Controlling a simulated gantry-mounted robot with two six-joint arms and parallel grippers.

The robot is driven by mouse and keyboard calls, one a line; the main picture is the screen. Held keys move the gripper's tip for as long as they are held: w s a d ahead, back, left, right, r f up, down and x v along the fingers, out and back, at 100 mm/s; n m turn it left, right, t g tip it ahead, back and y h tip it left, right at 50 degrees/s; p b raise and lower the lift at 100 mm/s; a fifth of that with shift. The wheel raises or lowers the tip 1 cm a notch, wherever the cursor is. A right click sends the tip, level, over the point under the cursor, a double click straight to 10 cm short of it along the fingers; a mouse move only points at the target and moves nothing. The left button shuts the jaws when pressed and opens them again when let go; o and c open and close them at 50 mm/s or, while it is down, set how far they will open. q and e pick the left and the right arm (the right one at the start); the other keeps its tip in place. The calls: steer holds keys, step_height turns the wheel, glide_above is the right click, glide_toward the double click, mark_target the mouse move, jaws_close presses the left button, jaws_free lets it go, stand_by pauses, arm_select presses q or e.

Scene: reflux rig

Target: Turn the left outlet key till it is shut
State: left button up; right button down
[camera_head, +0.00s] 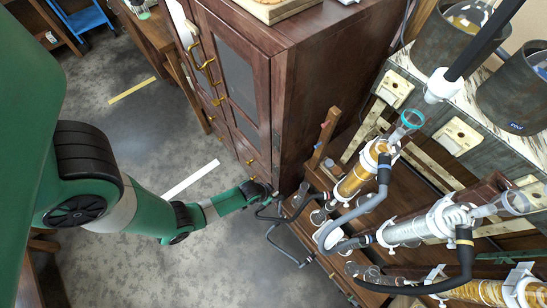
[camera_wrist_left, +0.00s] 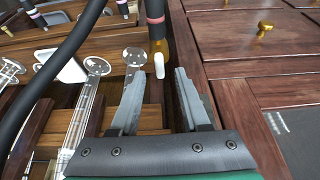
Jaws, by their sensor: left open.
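My left gripper (camera_head: 273,193) is at the lower front corner of the dark wooden cabinet, beside the rig's lower shelf. In the left wrist view its two grey fingers (camera_wrist_left: 159,76) are apart with nothing between them. A small white key (camera_wrist_left: 158,65) sits just beyond the fingertips, roughly in line with the gap. It is below a brass-coloured fitting (camera_wrist_left: 157,46) on a dark pipe with a pink band (camera_wrist_left: 154,18). I cannot tell whether the key is turned open or shut. In the head view the key is too small to make out.
The wooden cabinet (camera_head: 290,80) stands close beside the gripper. Grey hoses (camera_head: 355,212) and glass condensers (camera_head: 412,228) crowd the rig on the right. A black hose (camera_wrist_left: 60,75) crosses the left of the wrist view. The floor (camera_head: 120,120) left of the cabinet is open.

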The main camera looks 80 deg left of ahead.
mark_target(275, 195)
arm_select(q)
steer(key=b+x, duration=0.1)
steer(key=x, duration=0.1)
steer(key=shift+w+a+f, duration=0.1)
steer(key=shift+w+f, duration=0.05)
steer(key=shift+f, duration=0.2)
jaws_close()
